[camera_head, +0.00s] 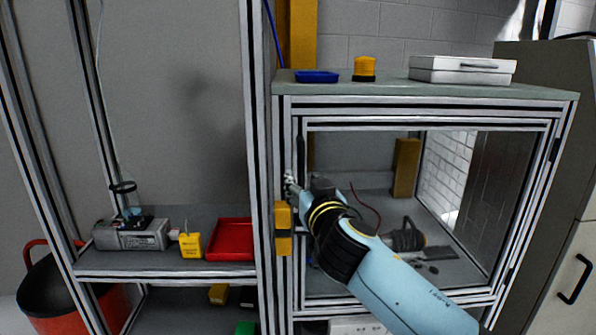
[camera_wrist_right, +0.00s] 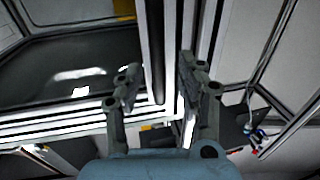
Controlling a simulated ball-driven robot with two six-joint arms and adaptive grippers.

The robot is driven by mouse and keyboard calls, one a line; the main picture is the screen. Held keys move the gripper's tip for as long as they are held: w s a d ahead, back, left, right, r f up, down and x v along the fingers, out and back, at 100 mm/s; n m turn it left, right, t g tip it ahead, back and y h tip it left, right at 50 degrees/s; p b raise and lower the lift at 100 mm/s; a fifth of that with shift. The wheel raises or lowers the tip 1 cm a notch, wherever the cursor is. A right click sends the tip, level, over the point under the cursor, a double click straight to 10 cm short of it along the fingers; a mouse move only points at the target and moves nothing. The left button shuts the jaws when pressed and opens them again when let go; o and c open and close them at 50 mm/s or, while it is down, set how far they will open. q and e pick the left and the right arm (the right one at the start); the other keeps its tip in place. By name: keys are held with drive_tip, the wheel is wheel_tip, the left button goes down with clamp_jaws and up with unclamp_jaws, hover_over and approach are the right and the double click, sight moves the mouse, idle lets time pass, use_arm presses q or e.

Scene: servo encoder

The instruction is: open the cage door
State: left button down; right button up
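The cage door (camera_head: 430,124) is an aluminium-framed clear panel at the front of the cage, right of centre in the head view. It looks closed, lying in line with the cage frame, with dark hinges (camera_head: 555,150) on its right edge. My right gripper (camera_head: 291,183) is at the door's left edge, by the frame post. In the right wrist view its two fingers (camera_wrist_right: 160,77) are spread apart. A dark upright bar (camera_wrist_right: 157,50), perhaps the door handle, shows between them, with clear space around it. Contact is not visible. My left gripper is not in view.
A yellow box (camera_head: 283,216) sits on the post just below my right gripper. Left of the post, a shelf holds a red tray (camera_head: 233,240), a yellow device (camera_head: 190,245) and a grey unit (camera_head: 130,235). An orange beacon (camera_head: 364,69) and a white case (camera_head: 462,69) stand on the cage top.

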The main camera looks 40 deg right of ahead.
sight(302, 178)
drive_tip(key=shift+x, duration=1.8)
drive_tip(key=shift+d, duration=0.1)
drive_tip(key=shift+s, duration=0.1)
drive_tip(key=shift+c, duration=0.2)
clamp_jaws()
